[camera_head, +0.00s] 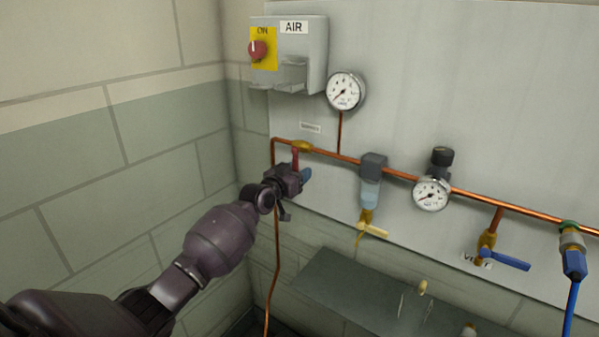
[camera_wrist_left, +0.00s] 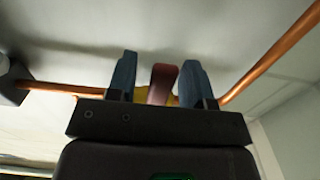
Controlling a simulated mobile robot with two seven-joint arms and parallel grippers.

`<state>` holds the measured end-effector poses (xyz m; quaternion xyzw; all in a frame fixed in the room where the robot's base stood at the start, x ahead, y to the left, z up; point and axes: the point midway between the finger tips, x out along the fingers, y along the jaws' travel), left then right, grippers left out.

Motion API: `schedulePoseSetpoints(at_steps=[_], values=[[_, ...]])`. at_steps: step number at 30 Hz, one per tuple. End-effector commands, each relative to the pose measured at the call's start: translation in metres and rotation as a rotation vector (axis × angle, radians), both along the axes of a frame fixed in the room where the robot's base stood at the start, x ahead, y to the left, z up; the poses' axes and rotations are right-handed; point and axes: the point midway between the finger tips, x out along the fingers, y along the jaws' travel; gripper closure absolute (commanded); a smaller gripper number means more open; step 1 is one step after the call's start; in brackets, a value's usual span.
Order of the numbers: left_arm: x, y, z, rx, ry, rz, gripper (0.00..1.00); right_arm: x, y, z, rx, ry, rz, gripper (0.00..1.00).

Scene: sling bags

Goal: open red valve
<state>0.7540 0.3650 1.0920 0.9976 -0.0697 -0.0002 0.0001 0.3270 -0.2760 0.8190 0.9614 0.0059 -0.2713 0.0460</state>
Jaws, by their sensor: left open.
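The red valve handle (camera_head: 295,157) hangs down from a brass valve body (camera_head: 302,147) on the copper pipe at the left of the panel. My left gripper (camera_head: 301,174) is at the handle's lower end. In the left wrist view, the red handle (camera_wrist_left: 162,82) stands between the two blue fingers of my left gripper (camera_wrist_left: 158,78). The fingers are apart, with a visible gap on each side of the handle. The handle's lower end is hidden behind the gripper. My right gripper is not in view.
A box marked AIR (camera_head: 313,55) with a red knob (camera_head: 258,50) is above. A gauge (camera_head: 345,91), a filter unit (camera_head: 371,181) with a yellow handle (camera_head: 373,230), another gauge (camera_head: 431,194) and a blue-handled valve (camera_head: 508,259) lie along the pipe to the right. A brick wall (camera_head: 150,140) is close on the left.

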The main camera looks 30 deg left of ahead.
Motion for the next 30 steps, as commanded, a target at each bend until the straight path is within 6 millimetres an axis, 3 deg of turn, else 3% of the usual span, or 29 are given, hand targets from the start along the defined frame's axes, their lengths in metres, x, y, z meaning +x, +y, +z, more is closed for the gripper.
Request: schedulePoseSetpoints(at_steps=[14, 23, 30], values=[[0.0103, -0.0012, 0.0002, 0.000, 0.000, 0.001, 0.53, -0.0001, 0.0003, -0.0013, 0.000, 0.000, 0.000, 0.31], [0.0101, -0.0012, 0.0002, 0.000, 0.000, 0.001, 0.98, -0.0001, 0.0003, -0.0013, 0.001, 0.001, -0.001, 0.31], [0.0103, -0.0012, 0.0001, -0.001, 0.000, 0.001, 1.00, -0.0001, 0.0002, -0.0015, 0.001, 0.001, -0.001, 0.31]])
